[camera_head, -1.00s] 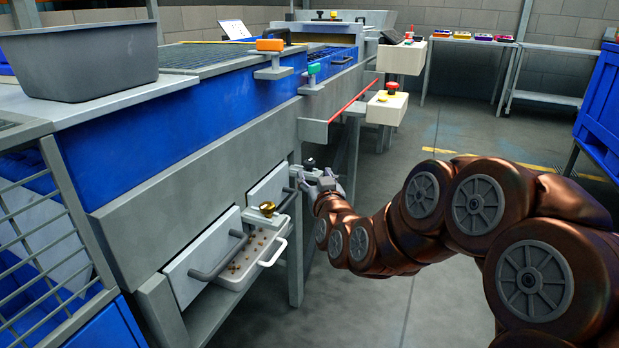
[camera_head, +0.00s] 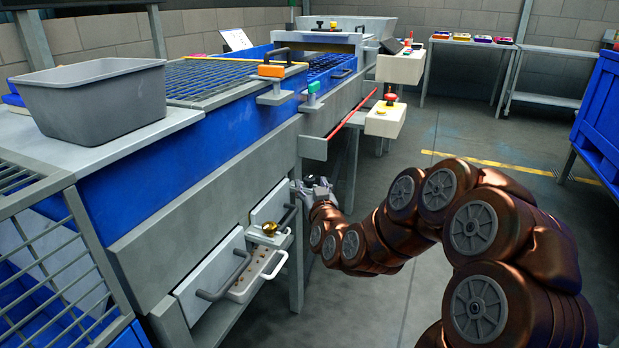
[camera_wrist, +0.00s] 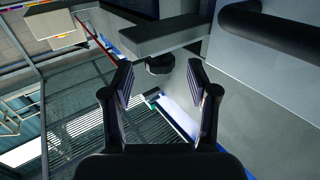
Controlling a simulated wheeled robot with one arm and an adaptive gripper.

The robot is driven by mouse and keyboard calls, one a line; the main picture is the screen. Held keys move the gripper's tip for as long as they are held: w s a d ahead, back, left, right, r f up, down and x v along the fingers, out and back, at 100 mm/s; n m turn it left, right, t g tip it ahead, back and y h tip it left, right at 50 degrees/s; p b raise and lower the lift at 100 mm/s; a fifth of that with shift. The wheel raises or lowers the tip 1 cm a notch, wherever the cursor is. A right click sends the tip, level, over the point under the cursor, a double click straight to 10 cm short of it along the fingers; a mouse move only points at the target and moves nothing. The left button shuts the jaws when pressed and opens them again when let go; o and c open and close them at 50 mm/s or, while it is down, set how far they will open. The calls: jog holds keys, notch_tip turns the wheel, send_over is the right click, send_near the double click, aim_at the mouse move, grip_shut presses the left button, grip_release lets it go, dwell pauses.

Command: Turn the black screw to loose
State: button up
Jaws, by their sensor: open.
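The black screw (camera_wrist: 160,66) shows in the wrist view as a dark round knob beside a grey bracket (camera_wrist: 165,38). It lies ahead of my gripper (camera_wrist: 160,82), between the lines of the two fingertips. The fingers are spread apart with nothing held, and I cannot tell whether either touches the knob. In the head view my gripper (camera_head: 318,188) is at the machine's side, by the end of the upper drawer front. The screw cannot be made out clearly there.
A grey bin (camera_head: 95,97) stands on the blue machine. A red bar (camera_head: 352,113) and a button box (camera_head: 385,121) stick out beyond. The floor (camera_head: 400,310) at right is open.

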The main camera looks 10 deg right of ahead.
aim_at(311, 183)
jog(key=shift+w+b, duration=0.35)
jog(key=shift+w, duration=1.3)
jog(key=shift+c, duration=0.2)
grip_shut()
